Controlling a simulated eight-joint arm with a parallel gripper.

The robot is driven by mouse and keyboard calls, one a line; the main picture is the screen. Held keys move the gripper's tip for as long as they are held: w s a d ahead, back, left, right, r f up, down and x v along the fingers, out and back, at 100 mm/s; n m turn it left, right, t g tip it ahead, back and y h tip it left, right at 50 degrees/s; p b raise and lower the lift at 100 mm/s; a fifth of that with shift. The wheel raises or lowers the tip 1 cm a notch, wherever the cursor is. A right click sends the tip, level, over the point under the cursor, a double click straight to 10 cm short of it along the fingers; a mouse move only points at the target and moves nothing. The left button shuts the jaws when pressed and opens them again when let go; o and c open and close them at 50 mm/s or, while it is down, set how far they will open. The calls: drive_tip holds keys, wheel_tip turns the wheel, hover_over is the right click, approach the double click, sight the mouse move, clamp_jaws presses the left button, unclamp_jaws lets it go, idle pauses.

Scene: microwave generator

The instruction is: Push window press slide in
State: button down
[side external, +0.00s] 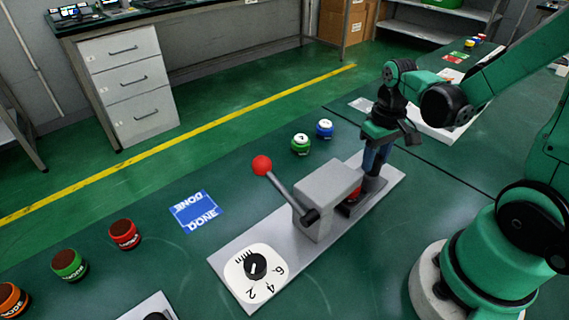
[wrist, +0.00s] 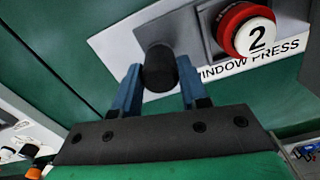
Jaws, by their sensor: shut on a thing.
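The window press is a grey block (side external: 325,200) on a long light plate (side external: 392,188), with a red-balled lever (side external: 262,165) tilted up to the left. Its black slide handle (side external: 372,185) stands at the plate's right part; it shows in the wrist view (wrist: 159,72). My gripper (side external: 377,158) points down, its blue fingers shut on this handle, one on each side in the wrist view (wrist: 160,67). A red round piece with a white "2" cap (wrist: 256,37) sits at the press beside the handle; it is mostly hidden by the block in the side view.
A dial (side external: 255,266) is at the plate's near end. Green (side external: 300,145) and blue (side external: 325,129) white-topped pieces stand behind the press. A blue "DONE" card (side external: 196,211) and red (side external: 124,235), green (side external: 69,265) and orange (side external: 12,300) pieces lie left. Green table around is mostly clear.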

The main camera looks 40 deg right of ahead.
drive_tip(key=shift+a, duration=2.4)
drive_tip(key=shift+c, duration=2.3)
unclamp_jaws()
drive_tip(key=shift+d+r, duration=0.1)
drive_tip(key=shift+r, duration=2.7)
